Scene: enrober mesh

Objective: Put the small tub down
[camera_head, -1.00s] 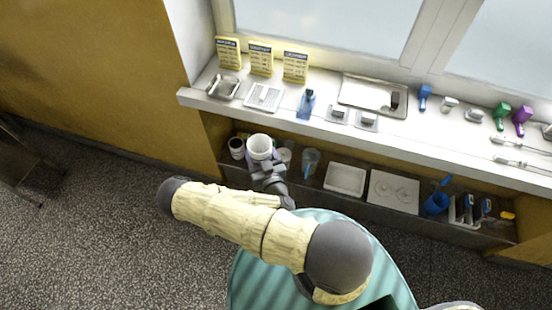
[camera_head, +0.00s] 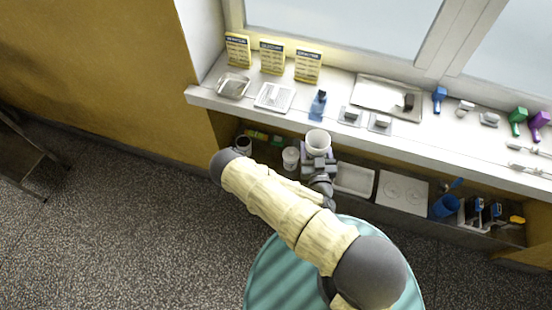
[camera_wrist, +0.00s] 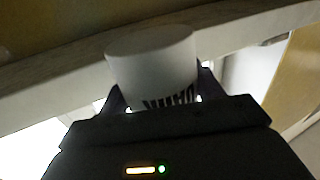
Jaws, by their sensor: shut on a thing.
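The small tub is a white round tub (camera_head: 317,141) held upright by my gripper (camera_head: 319,165). It is raised at the front edge of the upper counter, above the lower shelf. In the wrist view the tub (camera_wrist: 152,62) sits between the two dark fingers and has black print low on its side. My gripper (camera_wrist: 158,92) is shut on it. I cannot tell from the wrist view what lies directly under it.
The lower shelf holds a dark-rimmed jar (camera_head: 243,145), a white lidded tub (camera_head: 290,158), a white tray (camera_head: 353,179), a white two-ring board (camera_head: 402,192) and a blue cup (camera_head: 445,206). Above, the counter (camera_head: 215,102) carries a metal tray (camera_head: 372,96) and yellow cards (camera_head: 272,58).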

